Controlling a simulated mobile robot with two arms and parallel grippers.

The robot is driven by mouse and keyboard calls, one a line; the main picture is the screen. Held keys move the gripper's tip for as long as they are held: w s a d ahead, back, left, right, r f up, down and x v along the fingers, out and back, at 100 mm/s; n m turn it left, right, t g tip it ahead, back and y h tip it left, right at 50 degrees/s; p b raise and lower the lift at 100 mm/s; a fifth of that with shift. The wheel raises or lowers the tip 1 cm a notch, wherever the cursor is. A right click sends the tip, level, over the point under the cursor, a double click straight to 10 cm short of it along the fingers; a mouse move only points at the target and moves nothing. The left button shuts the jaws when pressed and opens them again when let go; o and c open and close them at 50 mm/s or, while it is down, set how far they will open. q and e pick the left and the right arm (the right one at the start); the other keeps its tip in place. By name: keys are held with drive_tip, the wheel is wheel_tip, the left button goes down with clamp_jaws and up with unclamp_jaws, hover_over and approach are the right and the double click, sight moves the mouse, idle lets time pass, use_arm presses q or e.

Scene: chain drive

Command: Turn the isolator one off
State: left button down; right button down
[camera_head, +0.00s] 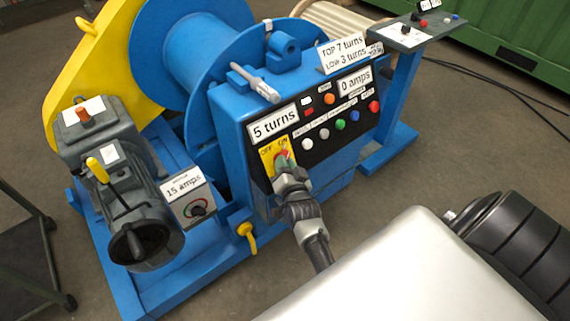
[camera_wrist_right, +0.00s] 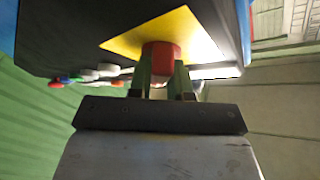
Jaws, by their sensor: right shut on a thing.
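The isolator is a yellow plate (camera_head: 266,157) marked OFF on the left and ON on the right, at the lower left of the black panel on the blue cabinet. Its red knob (camera_head: 282,155) is partly hidden behind my right gripper (camera_head: 284,164). In the right wrist view the red knob (camera_wrist_right: 161,50) stands out from the yellow plate (camera_wrist_right: 183,24), and the gripper's two fingers (camera_wrist_right: 161,78) are shut on it from both sides. Which mark the knob points to cannot be told. My left gripper is not in view.
The black panel carries coloured buttons (camera_head: 340,125) and signs reading 5 turns (camera_head: 274,124) and 0 amps (camera_head: 356,81). A grey motor (camera_head: 130,190), a 15 amps box (camera_head: 188,198) and a yellow-handled valve (camera_head: 247,235) stand left of my right arm.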

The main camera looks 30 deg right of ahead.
drive_tip(key=n+t+y, duration=0.1)
drive_tip(key=n, duration=0.2)
drive_tip(key=n+y+b, duration=0.1)
drive_tip(key=n+y, duration=0.1)
drive_tip(key=n, duration=0.1)
drive_tip(key=shift+d+f+t, duration=0.1)
drive_tip(key=shift+d+t, duration=0.1)
drive_tip(key=shift+t, duration=0.2)
drive_tip(key=n+y, duration=0.2)
drive_tip(key=n, duration=0.1)
drive_tip(key=n+y, duration=0.2)
drive_tip(key=n, duration=0.2)
drive_tip(key=shift+d+y, duration=0.15)
drive_tip(key=shift+y, duration=0.15)
drive_tip(key=n+y, duration=0.2)
drive_tip(key=n, duration=0.1)
drive_tip(key=n+g+y, duration=0.1)
drive_tip(key=n+y, duration=0.1)
drive_tip(key=n, duration=0.1)
drive_tip(key=shift+d+n, duration=0.15)
drive_tip(key=shift+n, duration=0.15)
drive_tip(key=shift+w+r+n+g+y, duration=0.1)
drive_tip(key=shift+n+g+y, duration=0.5)
drive_tip(key=shift+n, duration=0.65)
drive_tip(key=shift+r+n+g+y, duration=0.1)
drive_tip(key=shift+n+g+y, duration=0.5)
drive_tip(key=shift+n, duration=0.65)
drive_tip(key=c, duration=1)
unclamp_jaws()
drive_tip(key=shift+c, duration=0.2)
